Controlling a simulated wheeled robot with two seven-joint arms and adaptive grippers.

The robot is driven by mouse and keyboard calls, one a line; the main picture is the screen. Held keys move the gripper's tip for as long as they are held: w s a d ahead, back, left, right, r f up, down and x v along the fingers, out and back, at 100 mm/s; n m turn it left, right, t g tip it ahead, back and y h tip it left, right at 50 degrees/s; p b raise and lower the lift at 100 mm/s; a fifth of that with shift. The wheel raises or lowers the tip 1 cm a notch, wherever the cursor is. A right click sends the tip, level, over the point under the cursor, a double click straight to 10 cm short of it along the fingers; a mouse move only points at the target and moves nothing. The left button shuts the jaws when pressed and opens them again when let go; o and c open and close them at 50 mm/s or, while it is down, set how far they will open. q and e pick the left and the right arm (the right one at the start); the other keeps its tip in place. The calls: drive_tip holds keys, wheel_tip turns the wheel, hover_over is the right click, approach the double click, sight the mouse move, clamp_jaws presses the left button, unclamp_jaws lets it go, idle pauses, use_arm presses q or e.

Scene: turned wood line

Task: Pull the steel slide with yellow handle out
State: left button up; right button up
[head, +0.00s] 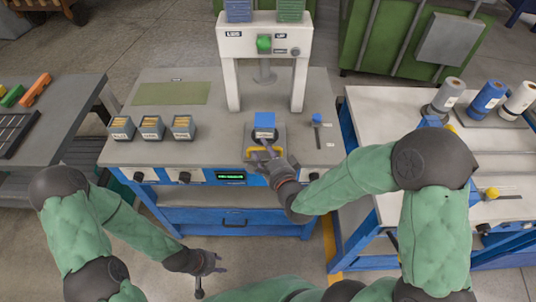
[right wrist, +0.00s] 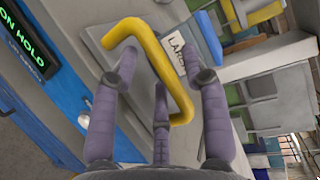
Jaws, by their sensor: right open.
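The steel slide (head: 280,141) lies on the grey bench under the white press, with its yellow bent-bar handle (head: 257,152) at the bench's front edge. A blue block (head: 265,119) sits on the slide. My right gripper (head: 271,160) is at the handle, its fingers open. In the right wrist view the yellow handle (right wrist: 160,62) passes between the spread fingers of the right gripper (right wrist: 160,85); I cannot tell whether they touch it. My left gripper (head: 213,263) is low in front of the bench, away from the slide, its fingers apart and empty.
The press frame (head: 232,75) stands over the slide. Three small bins (head: 152,127) sit on the bench to the left. A small lever (head: 317,122) is to the right. A green display (head: 231,177) is on the front panel. A side table (head: 385,112) holds several spools.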

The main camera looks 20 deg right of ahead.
drive_tip(key=v, duration=1.2)
drive_tip(key=shift+f, duration=0.15)
drive_tip(key=s+a+f+n+g, duration=0.2)
drive_tip(key=f+n+g, duration=0.3)
drive_tip(key=f, duration=0.5)
drive_tip(key=s+a+f+n+g+y, duration=0.1)
drive_tip(key=s+f+n+g, duration=0.3)
drive_tip(key=f, duration=0.7)
drive_tip(key=s+a+f+n+g+y+p, duration=0.1)
drive_tip(key=s+a+f+n+g, duration=0.1)
drive_tip(key=f+n+g, duration=0.4)
wheel_tip(320, 180, down, 5)
drive_tip(key=shift+s+a+r, duration=0.1)
drive_tip(key=shift+s+a, duration=0.3)
drive_tip(key=shift+s, duration=0.15)
